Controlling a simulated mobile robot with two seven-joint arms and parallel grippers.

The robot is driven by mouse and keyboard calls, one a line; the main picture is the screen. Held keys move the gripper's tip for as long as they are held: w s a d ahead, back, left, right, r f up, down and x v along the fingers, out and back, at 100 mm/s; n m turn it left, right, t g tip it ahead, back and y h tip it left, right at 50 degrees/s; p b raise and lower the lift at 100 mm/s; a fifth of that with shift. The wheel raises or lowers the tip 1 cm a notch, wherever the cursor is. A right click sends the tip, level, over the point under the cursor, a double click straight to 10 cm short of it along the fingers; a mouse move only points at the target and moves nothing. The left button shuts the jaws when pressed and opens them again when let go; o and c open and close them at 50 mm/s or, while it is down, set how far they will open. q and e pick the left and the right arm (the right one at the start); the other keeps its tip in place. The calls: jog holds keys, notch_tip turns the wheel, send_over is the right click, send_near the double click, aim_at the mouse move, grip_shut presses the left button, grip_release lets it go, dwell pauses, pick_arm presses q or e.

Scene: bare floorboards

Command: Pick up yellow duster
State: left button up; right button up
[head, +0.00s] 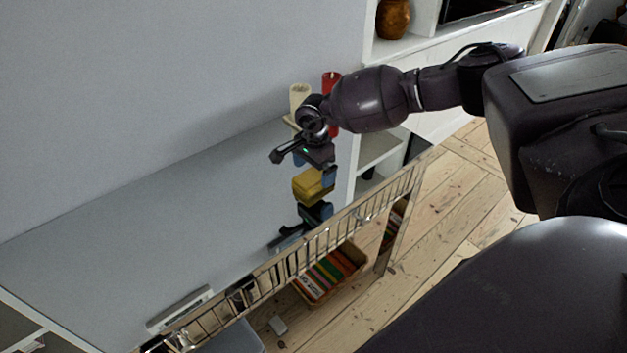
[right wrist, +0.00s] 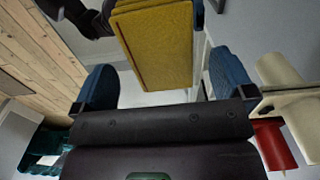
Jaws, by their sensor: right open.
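The yellow duster (head: 310,185) lies near the right end of the grey tabletop (head: 170,220). In the right wrist view it shows as a yellow block (right wrist: 155,45) at the top centre, with a blue part along its right edge. My right gripper (head: 313,166) is just above and behind the duster in the head view, pointing down. Its two blue finger pads (right wrist: 164,80) are spread apart and the duster shows ahead, in line with the gap between them. I see no contact, and the exact height gap cannot be told. My left gripper is not in view.
A cream cylinder (head: 298,93) and a red cylinder (head: 331,82) stand behind my right gripper. A dark blue and black object (head: 312,213) lies just in front of the duster. A wire rack (head: 290,262) runs along the front edge. The tabletop's left part is clear.

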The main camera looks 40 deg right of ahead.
aim_at(314, 176)
notch_tip(314, 176, down, 3)
jog(key=shift+r, duration=0.1)
jog(key=c, duration=1)
jog(key=shift+r, duration=0.55)
notch_tip(314, 176, up, 19)
jog(key=p, duration=0.1)
jog(key=shift+p, duration=0.35)
